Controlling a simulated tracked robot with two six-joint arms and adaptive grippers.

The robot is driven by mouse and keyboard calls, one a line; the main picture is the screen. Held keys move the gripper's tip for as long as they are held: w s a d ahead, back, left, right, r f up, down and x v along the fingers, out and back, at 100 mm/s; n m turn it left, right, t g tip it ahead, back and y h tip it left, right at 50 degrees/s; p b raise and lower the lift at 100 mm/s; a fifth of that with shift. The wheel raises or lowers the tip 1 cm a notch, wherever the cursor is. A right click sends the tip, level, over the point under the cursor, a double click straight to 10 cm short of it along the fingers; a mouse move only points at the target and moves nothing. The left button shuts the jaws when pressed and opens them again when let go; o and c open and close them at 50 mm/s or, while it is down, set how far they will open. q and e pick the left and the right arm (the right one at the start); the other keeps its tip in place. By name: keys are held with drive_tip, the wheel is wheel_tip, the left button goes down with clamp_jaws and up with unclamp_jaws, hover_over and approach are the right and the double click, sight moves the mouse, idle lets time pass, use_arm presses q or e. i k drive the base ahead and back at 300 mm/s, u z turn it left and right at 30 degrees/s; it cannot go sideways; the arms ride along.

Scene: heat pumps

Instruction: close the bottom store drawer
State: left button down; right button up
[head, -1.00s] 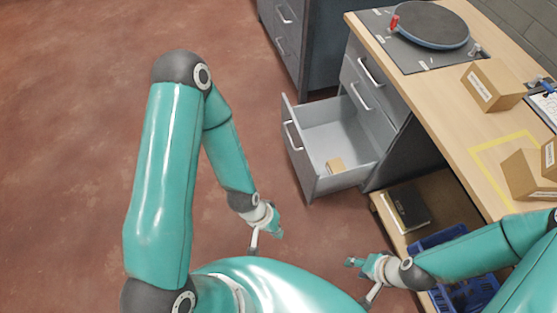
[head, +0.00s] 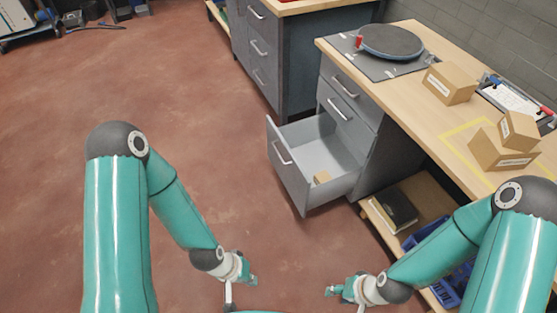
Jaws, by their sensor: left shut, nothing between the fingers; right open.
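The bottom store drawer (head: 289,172) is pulled well out of the grey drawer cabinet (head: 385,160) under the wooden bench. Its front panel faces left and carries a pale bar handle (head: 281,153).
The bench top (head: 420,110) holds a round turntable (head: 391,42), several cardboard boxes and a clipboard. A shelf beneath holds a black book (head: 394,208) and blue crates (head: 440,290). Another grey cabinet (head: 290,60) stands behind. The red-brown floor left of the drawer is clear.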

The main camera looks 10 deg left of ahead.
sight(298, 151)
drive_tip(key=i, duration=1)
drive_tip(key=u, duration=0.05)
